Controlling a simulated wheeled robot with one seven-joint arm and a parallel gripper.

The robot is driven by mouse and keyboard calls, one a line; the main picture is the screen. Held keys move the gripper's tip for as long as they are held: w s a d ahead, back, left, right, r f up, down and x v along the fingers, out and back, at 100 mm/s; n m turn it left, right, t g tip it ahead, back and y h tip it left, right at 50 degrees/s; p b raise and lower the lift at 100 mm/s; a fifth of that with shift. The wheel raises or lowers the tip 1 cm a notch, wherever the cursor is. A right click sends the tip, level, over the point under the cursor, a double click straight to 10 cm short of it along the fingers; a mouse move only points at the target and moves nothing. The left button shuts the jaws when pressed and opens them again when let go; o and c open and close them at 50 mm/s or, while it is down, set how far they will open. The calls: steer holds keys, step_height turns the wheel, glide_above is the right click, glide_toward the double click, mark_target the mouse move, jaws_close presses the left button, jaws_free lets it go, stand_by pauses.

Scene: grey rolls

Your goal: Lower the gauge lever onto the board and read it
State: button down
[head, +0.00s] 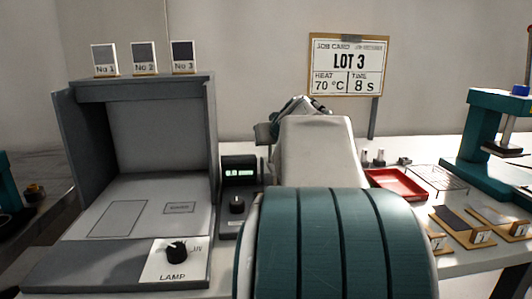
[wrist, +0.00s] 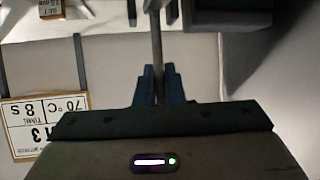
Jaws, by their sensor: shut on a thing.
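My gripper (wrist: 158,74) shows in the wrist view, its two blue-grey fingers close together on a thin grey bar (wrist: 157,42), which looks like the gauge lever. The bar runs from between the fingertips towards a dark block (wrist: 232,18) at the top of the picture. In the head view my own arm hides the fingertips and the lever. The gauge and what lies under the lever are hidden there, so I cannot tell whether the lever touches a board. Several small tagged boards (head: 461,227) lie on the bench at the right.
A grey lamp booth (head: 140,200) stands at the left. Beside it is a small box with a lit green display (head: 239,173), digits too small to read. A job card (head: 348,68), red tray (head: 398,185), wire rack (head: 438,178) and teal press (head: 490,130) stand behind and right.

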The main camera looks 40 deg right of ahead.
steer(key=shift+s+a+f+b, duration=0.25)
steer(key=shift+s+b, duration=0.1)
steer(key=shift+b, duration=0.7)
steer(key=c, duration=1.5)
jaws_free()
steer(key=shift+s+r, duration=0.1)
steer(key=shift+r, duration=0.05)
steer(key=shift+s+a+r, duration=0.1)
steer(key=shift+s+r, duration=0.1)
steer(key=shift+s, duration=0.05)
steer(key=shift+p+v, duration=1.4)
steer(key=shift+v, duration=5.1)
